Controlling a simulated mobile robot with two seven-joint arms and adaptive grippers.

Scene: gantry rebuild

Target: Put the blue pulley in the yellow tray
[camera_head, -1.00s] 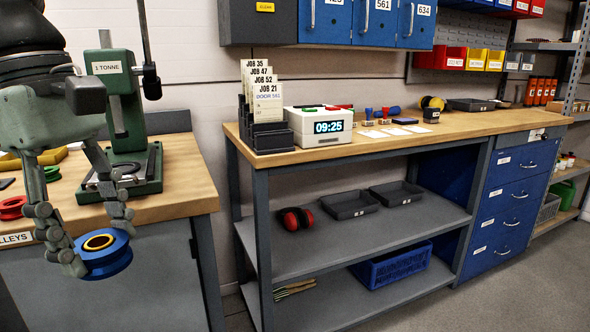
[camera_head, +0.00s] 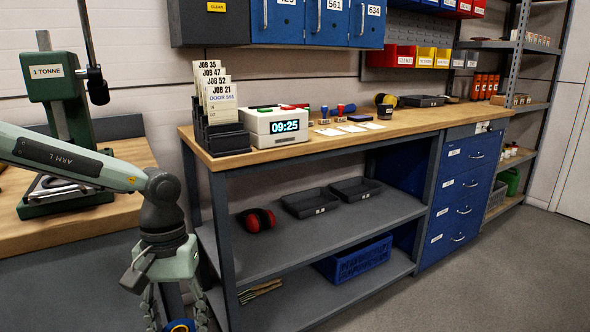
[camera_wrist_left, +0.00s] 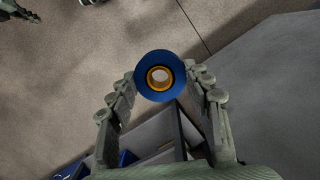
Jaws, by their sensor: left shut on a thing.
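My left gripper (camera_head: 178,318) hangs at the lower edge of the head view, in front of the gap between the two benches. It is shut on the blue pulley (camera_head: 180,327), whose top just shows there. In the left wrist view the pulley (camera_wrist_left: 160,97) sits between the fingertips (camera_wrist_left: 162,78), with its orange-yellow hub and open bore facing the camera. It is held clear of any surface, with floor behind it. A small grey-green part at the top left of the wrist view may be my right gripper; its state is unclear. I see no yellow tray now.
A green press (camera_head: 58,90) stands on the left bench (camera_head: 135,160). The long bench (camera_head: 300,140) carries a card rack (camera_head: 220,120), a clock (camera_head: 278,126) and stamps. Its shelf (camera_head: 270,235) holds red ear defenders (camera_head: 257,220) and dark trays (camera_head: 310,203). Floor (camera_head: 510,265) is clear at right.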

